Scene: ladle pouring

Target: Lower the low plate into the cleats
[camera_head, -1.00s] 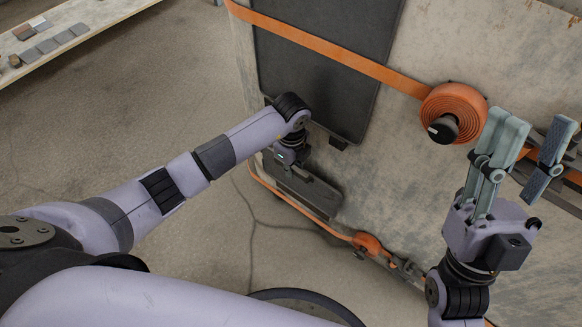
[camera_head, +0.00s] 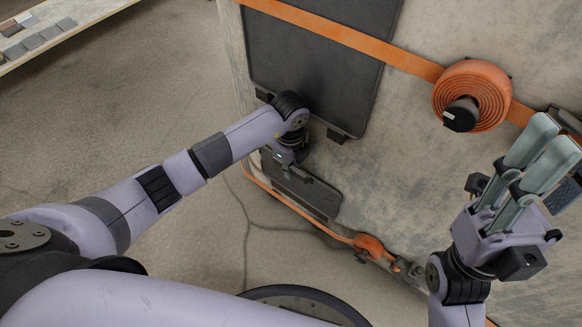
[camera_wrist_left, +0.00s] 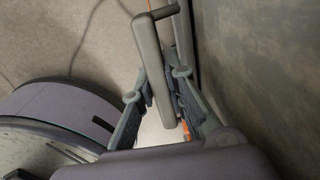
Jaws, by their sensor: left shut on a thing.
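The low plate (camera_head: 322,198) is a small dark panel near the bottom left of the large pale wall, seen in the head view. My left gripper (camera_head: 285,160) is at its upper part and shut on it. In the left wrist view, my left gripper (camera_wrist_left: 165,110) has its fingers on either side of a grey bar (camera_wrist_left: 151,60), which appears to be the plate's handle. Whether the plate touches the wall is unclear. I cannot make out cleats around it; the arm and plate hide part of that area. My right gripper (camera_head: 545,165) is open and empty at the right.
A larger dark plate (camera_head: 320,75) hangs above, with small dark blocks (camera_head: 338,135) at its lower edge. An orange strap (camera_head: 400,62) crosses it to a coiled reel (camera_head: 473,97). A lower strap runs to a small orange reel (camera_head: 370,247). A shelf (camera_head: 60,35) stands far left.

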